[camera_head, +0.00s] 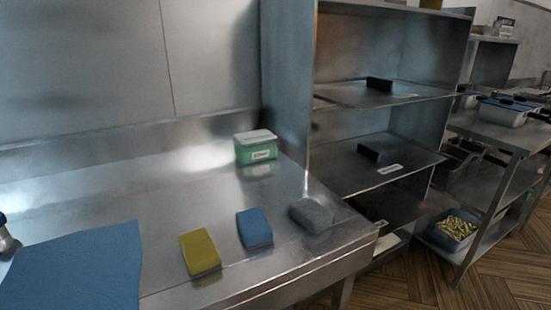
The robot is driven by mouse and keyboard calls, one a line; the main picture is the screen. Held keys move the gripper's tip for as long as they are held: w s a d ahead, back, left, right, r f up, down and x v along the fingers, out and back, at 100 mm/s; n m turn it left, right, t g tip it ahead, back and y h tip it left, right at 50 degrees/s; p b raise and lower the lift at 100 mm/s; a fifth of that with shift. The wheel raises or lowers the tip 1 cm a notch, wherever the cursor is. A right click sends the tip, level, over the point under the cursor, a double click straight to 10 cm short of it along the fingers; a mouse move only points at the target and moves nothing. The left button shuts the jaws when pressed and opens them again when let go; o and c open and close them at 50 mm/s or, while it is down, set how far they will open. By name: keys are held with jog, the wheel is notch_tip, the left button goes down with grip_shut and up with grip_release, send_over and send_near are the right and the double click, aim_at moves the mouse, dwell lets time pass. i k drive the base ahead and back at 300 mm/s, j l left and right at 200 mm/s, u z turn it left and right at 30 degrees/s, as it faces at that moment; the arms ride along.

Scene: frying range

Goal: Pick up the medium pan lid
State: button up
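I cannot clearly make out a medium pan lid in this view. Small black blocks show on the steel shelves at the centre right, one on the upper shelf (380,84) and one on the shelf below (369,152). I cannot tell whether they are lid handles or separate things. A white label lies beside the lower block. My gripper is not in view.
A steel counter (150,175) holds a green tub (256,147), yellow sponge (199,252), blue sponge (254,228), grey pad (311,215) and blue cloth (75,268). At right stands a rack with a white-sided container (503,114) and a bin (453,231). Wooden floor shows lower right.

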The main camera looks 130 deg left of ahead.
aim_at(349, 168)
jog(key=u, duration=3.8)
jog(key=i+l, duration=0.3)
jog(key=i+l+u, duration=0.1)
jog(key=i+l, duration=0.25)
jog(key=l, duration=0.15)
jog(key=i+l, duration=0.6)
jog(key=l, duration=0.25)
jog(key=i+l+u, duration=0.1)
jog(key=i+l, duration=0.2)
jog(key=l, duration=0.1)
